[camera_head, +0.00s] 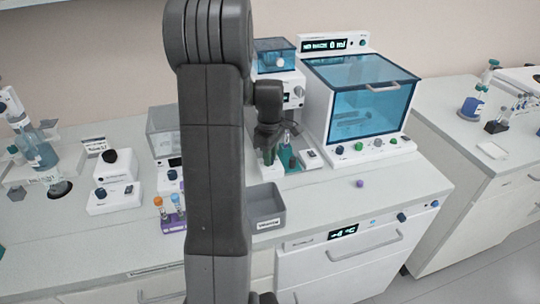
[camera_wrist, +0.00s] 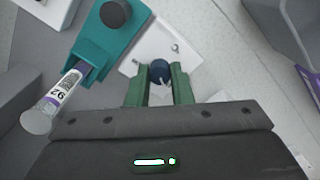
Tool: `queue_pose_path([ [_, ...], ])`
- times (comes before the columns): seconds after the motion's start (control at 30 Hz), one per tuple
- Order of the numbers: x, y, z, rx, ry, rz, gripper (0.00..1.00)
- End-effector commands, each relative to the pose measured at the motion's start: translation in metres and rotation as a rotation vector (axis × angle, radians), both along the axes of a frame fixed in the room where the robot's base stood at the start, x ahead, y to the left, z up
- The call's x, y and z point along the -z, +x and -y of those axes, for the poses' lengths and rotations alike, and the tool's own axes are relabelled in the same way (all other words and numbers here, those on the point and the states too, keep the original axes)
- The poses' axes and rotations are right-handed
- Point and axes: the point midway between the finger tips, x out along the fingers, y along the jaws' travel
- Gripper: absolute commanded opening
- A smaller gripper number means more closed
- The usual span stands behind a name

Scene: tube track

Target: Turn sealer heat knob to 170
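The sealer shows in the wrist view as a teal block (camera_wrist: 95,50) with a dark round cap (camera_wrist: 115,13), beside a white plate (camera_wrist: 150,40) with a small dark blue knob (camera_wrist: 160,70). My gripper (camera_wrist: 160,78) has its two green fingers on either side of this knob. I cannot tell whether they touch it. The knob's setting is not readable. A tube (camera_wrist: 58,100) with a purple band and a label lies at the teal block. In the head view my gripper (camera_head: 270,150) is low over the sealer, hiding much of it.
A blue-windowed cabinet (camera_head: 365,90) stands right behind the sealer. A grey bin (camera_head: 266,205) and a purple tube rack (camera_head: 172,222) are in front and to the left. A small purple object (camera_head: 360,183) lies on the bench. My arm blocks the middle of the head view.

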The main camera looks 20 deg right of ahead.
Motion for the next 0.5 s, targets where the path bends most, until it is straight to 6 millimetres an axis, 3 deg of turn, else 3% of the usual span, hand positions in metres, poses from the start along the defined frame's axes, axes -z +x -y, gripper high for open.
queue_pose_path([
  [0.03,-0.0002,0.0,0.0,0.0,0.0,0.0,0.1],
  [0.1,-0.0002,0.0,0.0,0.0,0.0,0.0,0.0],
  [0.5,-0.0004,0.0001,0.0001,0.068,0.0,0.0,0.0],
])
